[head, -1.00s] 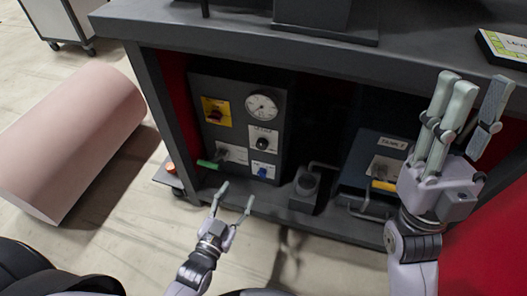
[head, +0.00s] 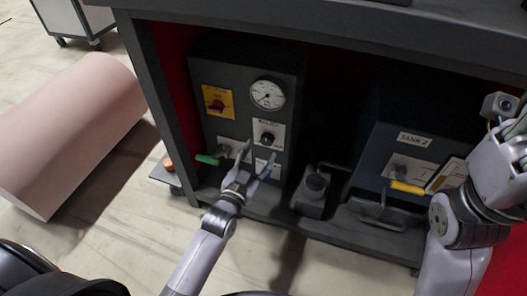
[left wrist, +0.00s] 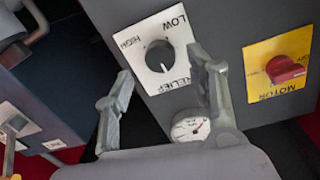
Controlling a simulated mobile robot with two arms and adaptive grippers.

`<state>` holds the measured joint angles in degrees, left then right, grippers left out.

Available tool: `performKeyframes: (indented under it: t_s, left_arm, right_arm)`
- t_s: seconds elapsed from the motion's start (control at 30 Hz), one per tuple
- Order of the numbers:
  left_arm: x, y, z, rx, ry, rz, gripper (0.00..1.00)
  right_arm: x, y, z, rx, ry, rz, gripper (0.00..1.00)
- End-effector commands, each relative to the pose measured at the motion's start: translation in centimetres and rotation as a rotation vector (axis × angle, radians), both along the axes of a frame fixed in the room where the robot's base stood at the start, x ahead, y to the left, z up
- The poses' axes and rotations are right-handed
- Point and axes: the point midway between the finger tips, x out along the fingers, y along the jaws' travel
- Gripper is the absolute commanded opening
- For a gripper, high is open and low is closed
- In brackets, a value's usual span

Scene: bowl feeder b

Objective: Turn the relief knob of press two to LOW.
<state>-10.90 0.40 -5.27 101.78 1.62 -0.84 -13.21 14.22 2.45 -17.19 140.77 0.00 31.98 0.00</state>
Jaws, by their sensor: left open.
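The relief knob (head: 267,139) is a black round knob on a white plate, on the dark control panel under the bench. In the left wrist view the knob (left wrist: 158,56) shows large, with HIGH, LOW and RELIEF printed around it. My left gripper (head: 257,154) is open and empty, just in front of and below the knob in the head view. In the left wrist view its fingers stand either side of the knob, apart from it. My right gripper (head: 503,145) is cut off at the right edge, fingers unclear.
A red motor switch on a yellow plate (head: 219,102) and a pressure gauge (head: 267,94) sit above the knob. A green-handled lever (head: 207,159) is lower left. The TANK 2 box (head: 405,160) with a yellow handle stands right. The bench top (head: 330,32) overhangs the panel.

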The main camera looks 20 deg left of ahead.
Motion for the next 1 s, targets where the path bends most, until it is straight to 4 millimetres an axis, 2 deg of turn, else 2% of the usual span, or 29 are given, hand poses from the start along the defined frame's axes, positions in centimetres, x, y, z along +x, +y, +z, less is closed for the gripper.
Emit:
performKeyframes:
  t_s: [0.1,0.23,0.63,1.0]
  left_arm:
    - [2.0,-0.2,-0.2,0.0,-0.003,-0.001,0.51]
    - [3.2,-0.3,-0.2,-0.001,0.0,0.0,0.51]
    - [3.8,-0.4,0.0,-0.001,0.001,0.0,0.51]
    - [3.7,-0.3,0.0,-0.001,0.0,-0.001,0.26]
  right_arm:
    - [-0.6,0.1,0.1,-0.002,-0.032,-0.002,0.32]
    - [-1.0,0.1,0.4,-0.003,-0.051,-0.002,0.32]
    - [-1.2,0.2,0.8,-0.005,-0.058,-0.003,0.32]
    - [-1.2,0.2,0.8,-0.005,-0.058,-0.003,0.32]
